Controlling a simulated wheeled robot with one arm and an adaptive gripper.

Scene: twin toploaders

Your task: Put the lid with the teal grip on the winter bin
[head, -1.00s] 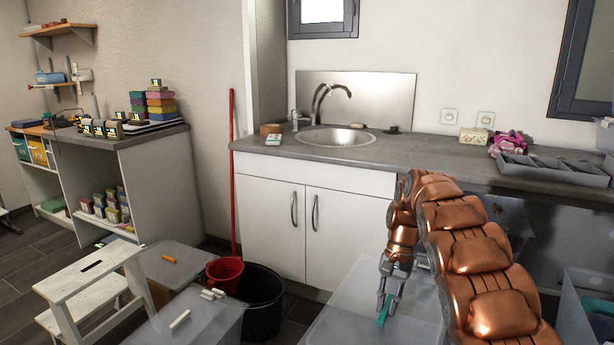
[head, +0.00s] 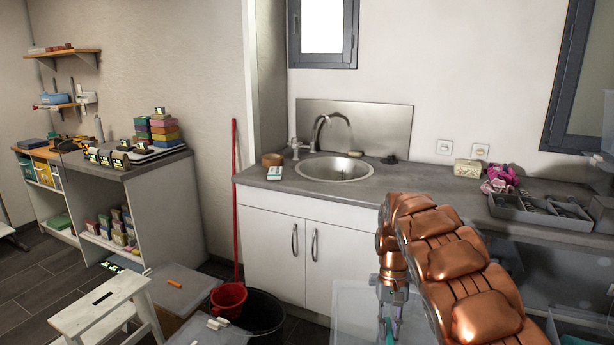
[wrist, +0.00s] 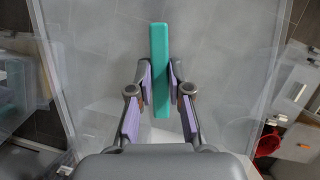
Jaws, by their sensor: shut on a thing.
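The teal grip (wrist: 160,70) is a long upright bar between the two fingers of my gripper (wrist: 161,85) in the wrist view. My gripper is shut on it. The lid (wrist: 95,55) is a broad clear sheet around the grip, and the floor shows through it. In the head view my gripper (head: 390,322) holds the teal grip (head: 388,332) near the bottom edge, with part of the clear lid (head: 352,310) to its left. My copper arm hides the lid's right side. No winter label is readable, so I cannot tell which bin is the winter bin.
A clear bin (head: 560,328) is partly in view at the lower right. Lids with an orange grip (head: 175,282) and white grips (head: 218,323) lie at lower left, beside a white step stool (head: 95,308). A red bucket (head: 229,298) and black tub (head: 262,318) stand before the sink cabinet (head: 285,250).

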